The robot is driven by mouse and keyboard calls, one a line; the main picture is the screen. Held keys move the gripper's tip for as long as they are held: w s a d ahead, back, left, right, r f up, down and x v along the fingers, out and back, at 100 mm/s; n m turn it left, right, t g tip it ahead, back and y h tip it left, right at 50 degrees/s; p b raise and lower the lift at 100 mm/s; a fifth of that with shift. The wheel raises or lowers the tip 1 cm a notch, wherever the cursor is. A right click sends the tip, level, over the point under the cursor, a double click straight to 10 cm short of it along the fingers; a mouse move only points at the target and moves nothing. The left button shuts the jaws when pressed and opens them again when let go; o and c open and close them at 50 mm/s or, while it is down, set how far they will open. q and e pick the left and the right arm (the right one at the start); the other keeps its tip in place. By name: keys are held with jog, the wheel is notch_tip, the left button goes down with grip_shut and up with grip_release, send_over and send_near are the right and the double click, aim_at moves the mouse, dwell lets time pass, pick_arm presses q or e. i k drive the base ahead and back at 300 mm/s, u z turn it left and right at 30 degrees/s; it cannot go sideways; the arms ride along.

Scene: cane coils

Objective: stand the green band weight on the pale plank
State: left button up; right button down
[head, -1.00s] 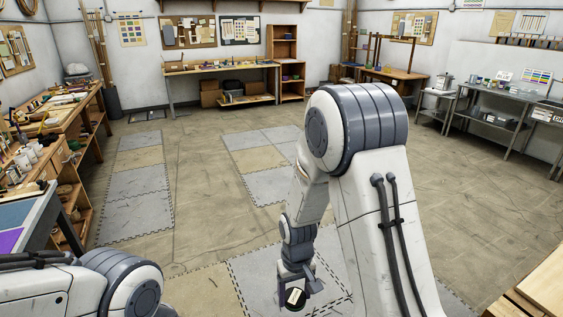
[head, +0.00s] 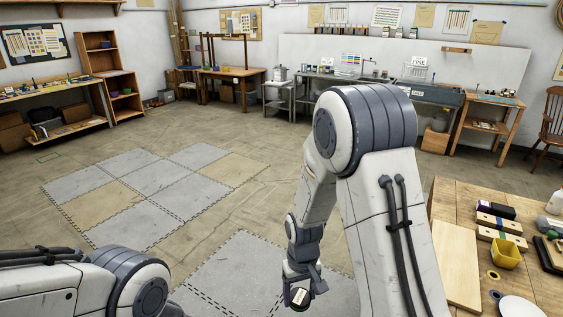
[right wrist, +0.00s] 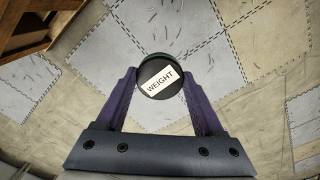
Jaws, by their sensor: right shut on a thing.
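The weight (right wrist: 158,78) is a dark round piece with a white label reading WEIGHT and a thin green edge. My right gripper (right wrist: 161,84) is shut on it, one finger on each side. In the head view the weight (head: 299,297) hangs above the floor mats, to the left of the wooden table. A flat pale plank (head: 456,262) lies along the left side of that table, its lower part running behind my right arm. Its visible surface is bare. My left arm shows at the lower left; its gripper is out of view.
The wooden table (head: 442,198) also holds a yellow cup (head: 506,253), a white round plate (head: 520,308), a ring (head: 493,275) and several blocks and strips to the right of the plank. Workbenches line the far walls. The floor between is clear.

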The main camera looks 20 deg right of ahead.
aim_at(453, 280)
jog(key=z, duration=0.9)
jog(key=i, duration=0.85)
jog(key=z, duration=0.7)
